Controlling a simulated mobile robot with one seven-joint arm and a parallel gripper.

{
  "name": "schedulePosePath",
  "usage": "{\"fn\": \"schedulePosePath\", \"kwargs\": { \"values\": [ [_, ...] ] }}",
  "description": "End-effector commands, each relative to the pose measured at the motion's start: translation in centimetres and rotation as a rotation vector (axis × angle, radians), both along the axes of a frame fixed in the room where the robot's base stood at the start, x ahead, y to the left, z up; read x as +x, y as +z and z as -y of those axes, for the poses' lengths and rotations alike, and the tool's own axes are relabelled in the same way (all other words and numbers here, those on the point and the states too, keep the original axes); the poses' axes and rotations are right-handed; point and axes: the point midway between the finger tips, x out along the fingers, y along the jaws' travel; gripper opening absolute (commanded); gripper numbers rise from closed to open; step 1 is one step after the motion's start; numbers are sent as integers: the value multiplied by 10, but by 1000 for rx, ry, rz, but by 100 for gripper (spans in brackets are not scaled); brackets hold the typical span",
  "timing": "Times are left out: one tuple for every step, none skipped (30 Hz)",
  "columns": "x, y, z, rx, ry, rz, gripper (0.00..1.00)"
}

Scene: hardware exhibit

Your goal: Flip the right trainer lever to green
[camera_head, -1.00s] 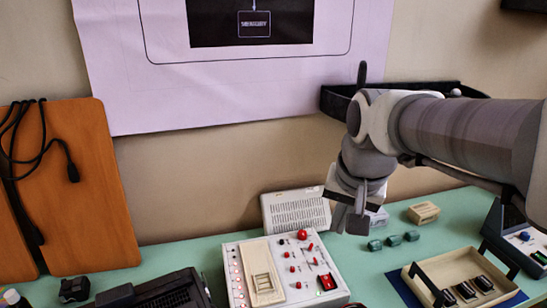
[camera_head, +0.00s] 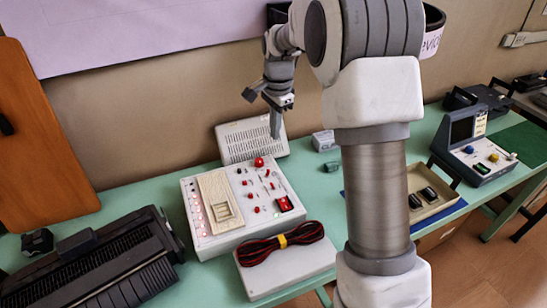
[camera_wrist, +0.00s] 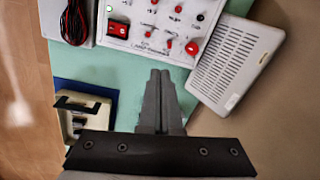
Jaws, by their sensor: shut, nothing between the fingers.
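A white trainer panel (camera_head: 226,233) with red knobs, small switches and a row of lit red lamps stands on the green bench. It also shows at the top of the wrist view (camera_wrist: 146,42). A blue-grey trainer unit (camera_head: 486,168) with a dark screen and small blue, yellow and white controls stands at the right. Which lever is the right one, and its colour position, I cannot tell. My gripper (camera_head: 275,136) is shut and empty, pointing down near the white panel's back edge. In the wrist view its fingers (camera_wrist: 160,78) are together, apart from the panel's controls.
A grey vented box (camera_head: 252,142) leans behind the white panel. A white case (camera_head: 290,268) with red-black cable lies in front. A black machine (camera_head: 92,278) stands left. A tan tray (camera_head: 436,207) lies partly behind my arm. Green bench shows between panel and tray.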

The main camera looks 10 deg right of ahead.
Motion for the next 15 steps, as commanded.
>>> {"fn": "schedulePosePath", "kwargs": {
  "values": [
    [8,-14,0,3,-34,-19,0],
    [12,-21,0,5,-54,-26,0],
    [17,-29,0,7,-80,-36,0],
    [20,-34,0,9,-98,-42,0],
    [23,-40,-1,10,-114,-49,0],
    [27,-47,-1,11,-135,-56,0],
    [29,-51,-1,12,-149,-61,0],
    [31,-55,-1,12,-161,-66,0],
    [33,-59,-1,13,-173,-70,0],
    [34,-62,-1,13,-183,-73,0],
    [35,-64,-1,13,-189,-76,0],
    [36,-67,-1,14,-196,-78,0],
    [37,-68,-1,14,-201,-79,0],
    [37,-69,-1,15,-204,-81,0],
    [37,-70,-1,14,-207,-82,0]
  ]
}}
